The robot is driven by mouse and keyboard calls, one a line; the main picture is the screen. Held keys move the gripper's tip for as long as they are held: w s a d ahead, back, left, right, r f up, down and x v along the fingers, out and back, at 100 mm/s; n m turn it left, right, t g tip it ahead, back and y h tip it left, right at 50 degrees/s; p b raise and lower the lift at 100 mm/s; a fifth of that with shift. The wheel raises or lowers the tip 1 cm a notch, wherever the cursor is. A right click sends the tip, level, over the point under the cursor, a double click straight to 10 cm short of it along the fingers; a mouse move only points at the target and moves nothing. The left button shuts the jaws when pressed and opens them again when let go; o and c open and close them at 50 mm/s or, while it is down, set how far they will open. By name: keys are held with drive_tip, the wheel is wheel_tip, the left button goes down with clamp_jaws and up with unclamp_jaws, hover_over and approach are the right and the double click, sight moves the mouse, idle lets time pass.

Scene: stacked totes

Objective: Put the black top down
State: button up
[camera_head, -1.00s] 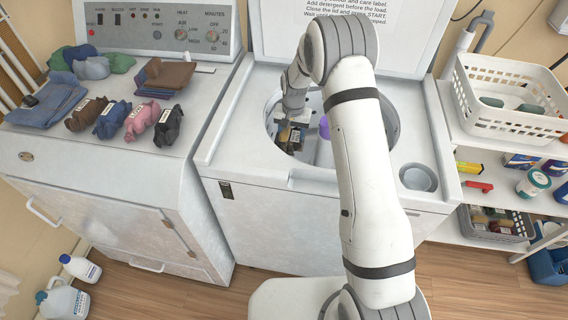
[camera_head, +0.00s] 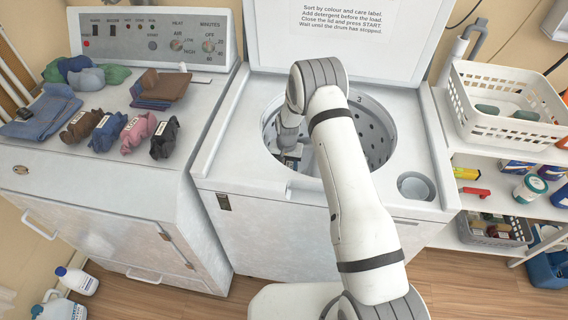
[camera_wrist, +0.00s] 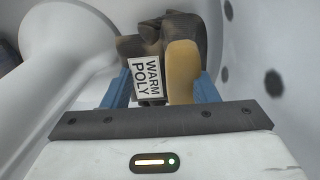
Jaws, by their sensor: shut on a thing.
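My gripper (camera_wrist: 163,92) is down inside the washer drum (camera_head: 372,128). Its blue fingers are shut on a dark, crumpled garment, the black top (camera_wrist: 150,45), with a white label reading WARM POLY. A tan rounded piece (camera_wrist: 182,65) shows beside the label between the fingers; I cannot tell whether it belongs to the same garment. In the head view my gripper (camera_head: 290,160) is mostly hidden by my arm and the drum rim. What lies beneath the garment is hidden.
The washer's raised lid (camera_head: 350,35) stands behind the opening. The pale agitator column (camera_wrist: 60,50) is close on the left in the wrist view. Several rolled garments (camera_head: 108,130) lie on the dryer at left. A white basket (camera_head: 505,125) stands at right.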

drive_tip(key=shift+f+b, duration=0.35)
drive_tip(key=shift+b, duration=0.15)
drive_tip(key=shift+f, duration=0.2)
drive_tip(key=o, duration=1.3)
